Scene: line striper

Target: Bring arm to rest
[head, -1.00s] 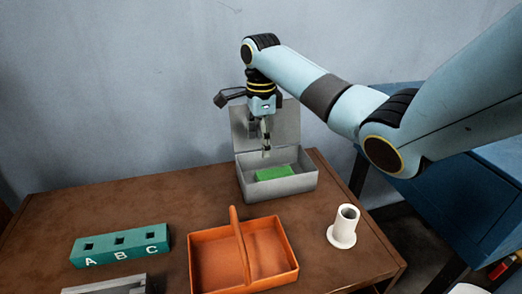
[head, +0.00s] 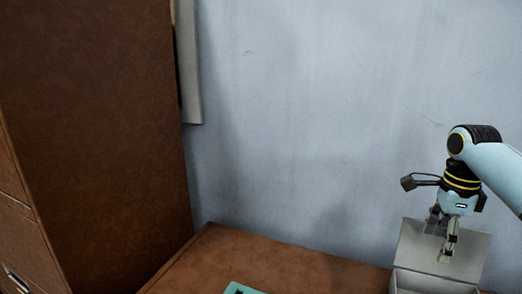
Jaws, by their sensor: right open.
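My right gripper (head: 446,252) hangs pointing down at the right of the head view, in front of the raised lid of a grey metal box (head: 470,268). The jaws are open, and I see nothing between them. The box's inside is below the picture's edge. My right arm (head: 497,170) comes in from the right edge. My left gripper is not in view.
The brown table (head: 290,262) shows only its far left part, mostly bare. A corner of the teal block (head: 241,289) shows at the bottom edge. A tall brown cabinet (head: 90,130) stands at the left. A pale wall (head: 300,120) is behind.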

